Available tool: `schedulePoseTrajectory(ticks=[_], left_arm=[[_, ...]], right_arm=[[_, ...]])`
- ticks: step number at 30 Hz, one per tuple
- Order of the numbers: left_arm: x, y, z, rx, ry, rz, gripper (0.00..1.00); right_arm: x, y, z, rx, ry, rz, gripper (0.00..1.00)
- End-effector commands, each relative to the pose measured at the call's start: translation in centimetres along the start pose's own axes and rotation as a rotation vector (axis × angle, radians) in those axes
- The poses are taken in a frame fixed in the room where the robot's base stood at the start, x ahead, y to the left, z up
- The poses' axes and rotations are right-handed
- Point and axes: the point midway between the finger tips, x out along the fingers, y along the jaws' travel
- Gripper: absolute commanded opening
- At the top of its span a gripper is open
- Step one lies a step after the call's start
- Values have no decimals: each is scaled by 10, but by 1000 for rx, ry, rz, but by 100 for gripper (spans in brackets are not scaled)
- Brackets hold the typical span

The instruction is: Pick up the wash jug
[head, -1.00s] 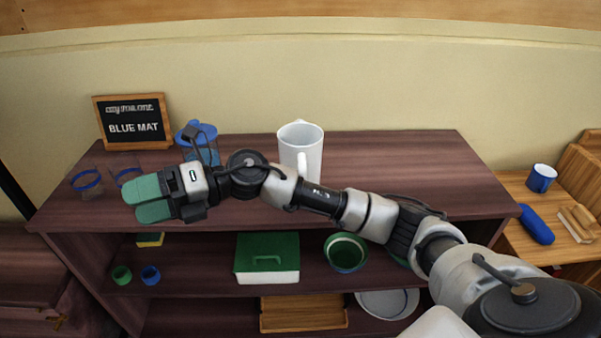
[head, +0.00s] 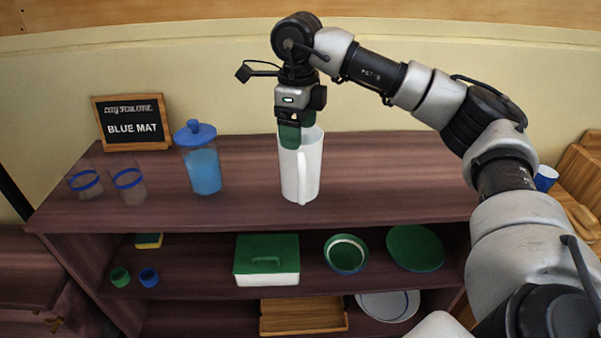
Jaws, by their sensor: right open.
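The wash jug, a tall white jug (head: 308,176), stands upright on the top board of the dark wooden shelf (head: 400,190), with its handle towards me. My right gripper (head: 292,145) points down at the jug's rim, its green fingers in front of the jug's upper left part. The gripper is open. The fingers overlap the rim in the picture; whether they touch it or reach inside, I cannot tell. My left gripper is out of view.
A lidded jar with blue contents (head: 203,172) and two blue-banded glasses (head: 128,183) stand left of the jug, before a BLUE MAT sign (head: 134,127). Below are a green-lidded box (head: 267,255) and bowls (head: 346,254). The top board right of the jug is clear.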

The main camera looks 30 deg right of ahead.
Motion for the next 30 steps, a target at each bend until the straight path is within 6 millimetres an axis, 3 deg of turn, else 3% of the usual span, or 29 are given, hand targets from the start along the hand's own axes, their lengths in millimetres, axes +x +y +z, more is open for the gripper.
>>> schedulePoseTrajectory(ticks=[18,26,30], left_arm=[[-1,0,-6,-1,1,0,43],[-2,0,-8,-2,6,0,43],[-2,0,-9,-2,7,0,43]], right_arm=[[70,3,9,-2,-1,2,77],[72,3,10,-2,-3,2,77],[72,3,10,-2,-3,2,57]])
